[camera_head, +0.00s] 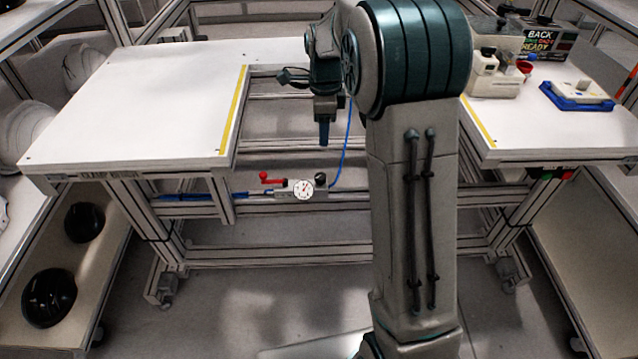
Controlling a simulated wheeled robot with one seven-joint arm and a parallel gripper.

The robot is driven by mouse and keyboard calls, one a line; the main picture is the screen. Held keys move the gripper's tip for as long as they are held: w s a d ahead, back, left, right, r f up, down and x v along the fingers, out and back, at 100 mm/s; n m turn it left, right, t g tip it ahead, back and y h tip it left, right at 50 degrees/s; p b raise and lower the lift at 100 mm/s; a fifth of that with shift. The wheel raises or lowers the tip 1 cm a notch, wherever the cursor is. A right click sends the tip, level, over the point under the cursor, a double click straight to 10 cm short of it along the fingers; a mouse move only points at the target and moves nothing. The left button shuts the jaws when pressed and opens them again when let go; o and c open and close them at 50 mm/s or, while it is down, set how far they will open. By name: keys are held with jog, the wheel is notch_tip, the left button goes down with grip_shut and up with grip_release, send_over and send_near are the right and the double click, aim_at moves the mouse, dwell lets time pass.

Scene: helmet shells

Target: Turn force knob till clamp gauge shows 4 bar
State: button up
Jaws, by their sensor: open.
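The clamp gauge (303,189) is a small white round dial on a metal block on the frame below the tabletops. Its needle is too small to read. A black knob (321,178) sits just right of and above the gauge; it looks like the force knob. A red-handled lever (269,178) stands left of the gauge. My gripper (324,143) points down in the gap between the two tabletops, above the knob and apart from it. It looks empty. Its finger opening is hard to see from this side.
A white tabletop (140,100) with a yellow edge strip lies left, another (560,125) right. A blue hose (346,150) runs up beside my gripper. The right table holds a blue tray (577,97) and a small machine (494,75). Black helmet shells (49,297) lie lower left.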

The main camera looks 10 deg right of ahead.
aim_at(321, 175)
jog(key=w+f+m+b, duration=0.1)
jog(key=f, duration=0.5)
jog(key=w+f+m+b, duration=0.1)
jog(key=f+b, duration=0.1)
jog(key=f, duration=0.4)
jog(key=w+f+b, duration=0.1)
jog(key=f+b, duration=0.1)
jog(key=f, duration=0.4)
jog(key=shift+f+m, duration=0.35)
jog(key=shift+m, duration=0.05)
jog(key=c, duration=1)
